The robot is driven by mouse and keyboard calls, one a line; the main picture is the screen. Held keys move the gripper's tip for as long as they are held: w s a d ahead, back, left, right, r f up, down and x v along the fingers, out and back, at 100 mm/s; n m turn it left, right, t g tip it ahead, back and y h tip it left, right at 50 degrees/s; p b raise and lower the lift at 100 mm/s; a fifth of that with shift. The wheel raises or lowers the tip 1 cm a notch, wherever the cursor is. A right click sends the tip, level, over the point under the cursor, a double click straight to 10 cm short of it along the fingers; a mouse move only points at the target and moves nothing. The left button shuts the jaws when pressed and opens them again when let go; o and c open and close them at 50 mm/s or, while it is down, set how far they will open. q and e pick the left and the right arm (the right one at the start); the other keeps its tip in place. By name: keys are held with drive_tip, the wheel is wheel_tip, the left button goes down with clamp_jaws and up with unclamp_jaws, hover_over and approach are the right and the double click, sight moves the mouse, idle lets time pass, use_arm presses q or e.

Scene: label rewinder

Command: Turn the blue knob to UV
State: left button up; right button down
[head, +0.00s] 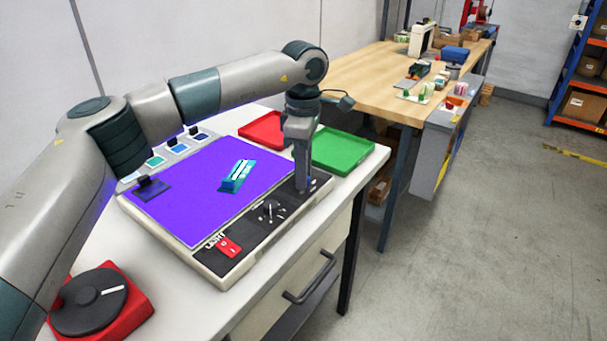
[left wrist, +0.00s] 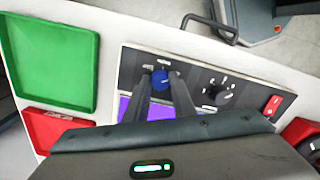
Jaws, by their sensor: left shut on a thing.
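The blue knob (left wrist: 160,80) sits on the dark control strip (left wrist: 199,77) of the light panel, between the two fingertips of my left gripper (left wrist: 161,84). The gripper is shut on the knob, one finger on each side. In the head view my left gripper (head: 302,187) points straight down at the strip's far right end and hides most of the knob. The markings around the knob are too small to read, so its setting cannot be read. The panel surface (head: 195,205) glows violet. My right gripper is not in view.
A black dial (head: 271,211) and a red switch (head: 229,247) share the strip. A teal-and-white item (head: 237,175) lies on the glowing surface. A green tray (head: 342,150) and a red tray (head: 262,130) lie behind the panel. A red-based turntable (head: 90,300) stands at front left.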

use_arm(q)
drive_tip(key=shift+r+m, duration=0.15)
drive_tip(key=shift+m, duration=0.35)
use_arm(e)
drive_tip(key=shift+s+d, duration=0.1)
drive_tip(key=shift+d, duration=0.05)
use_arm(q)
drive_tip(key=o, duration=1.1)
drive_tip(key=shift+c, duration=0.2)
drive_tip(key=shift+r, duration=0.55)
wheel_tip(320, 180, up, 16)
drive_tip(key=b, duration=0.1)
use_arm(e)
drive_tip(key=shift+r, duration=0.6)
